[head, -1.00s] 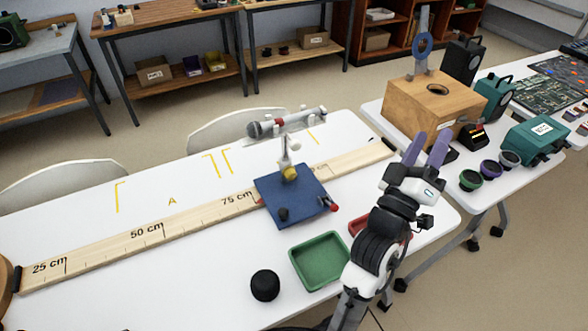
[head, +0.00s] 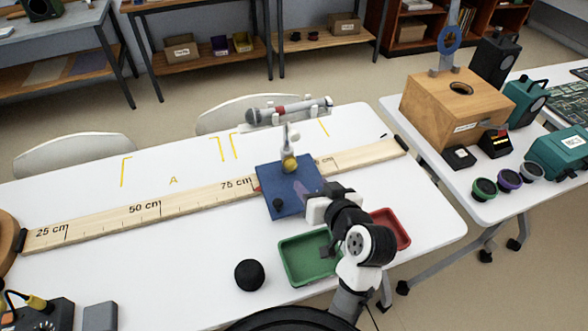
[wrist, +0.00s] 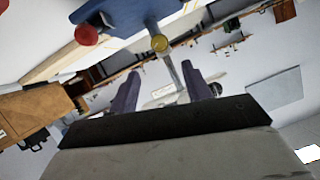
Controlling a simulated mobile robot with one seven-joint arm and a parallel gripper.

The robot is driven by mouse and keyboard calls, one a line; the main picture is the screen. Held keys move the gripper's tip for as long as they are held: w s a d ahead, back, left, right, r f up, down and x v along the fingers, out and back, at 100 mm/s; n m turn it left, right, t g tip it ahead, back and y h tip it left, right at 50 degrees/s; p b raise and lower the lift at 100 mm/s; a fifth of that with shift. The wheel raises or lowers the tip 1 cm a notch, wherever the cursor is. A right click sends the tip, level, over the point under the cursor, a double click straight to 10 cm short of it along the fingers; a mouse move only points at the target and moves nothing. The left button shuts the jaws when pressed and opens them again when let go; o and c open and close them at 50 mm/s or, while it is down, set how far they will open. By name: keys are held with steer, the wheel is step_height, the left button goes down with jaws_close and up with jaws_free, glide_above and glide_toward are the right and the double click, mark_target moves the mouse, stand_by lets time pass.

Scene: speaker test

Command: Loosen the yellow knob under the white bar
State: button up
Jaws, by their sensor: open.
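The yellow knob (head: 290,163) sits low on an upright post on a blue base (head: 268,176). Above it, the white bar (head: 288,121) carries a grey microphone (head: 265,114). In the wrist view, which looks upside down, the yellow knob (wrist: 160,43) is above and beyond the fingertips, beside the blue base (wrist: 125,10). My gripper (head: 304,189) is over the right part of the base, nearer the camera than the knob. In the wrist view, the two purple fingers (wrist: 165,85) are apart with nothing held, and the knob is not between them.
The base sits on a wooden ruler rail (head: 150,208). A green tray (head: 287,265), a red tray (head: 400,240) and a black round object (head: 249,275) lie at the front. The wooden box (head: 425,108) stands on the right table. The table left of the base is mostly clear.

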mark_target(291, 166)
steer(key=p+x, duration=0.2)
steer(key=x, duration=1)
steer(key=shift+d, duration=0.15)
steer(key=c, duration=1)
steer(key=shift+h, duration=0.3)
steer(key=n+h+b, duration=0.1)
steer(key=n+b, duration=0.1)
steer(key=n, duration=0.1)
steer(key=shift+a+f+t+h, duration=0.1)
steer(key=shift+a+t+h, duration=0.15)
steer(key=shift+t+h, duration=0.15)
steer(key=shift+n+h+b, duration=0.5)
steer(key=shift+n+b, duration=0.15)
steer(key=shift+n, duration=0.35)
steer(key=shift+s+t, duration=0.1)
steer(key=shift+t, duration=0.2)
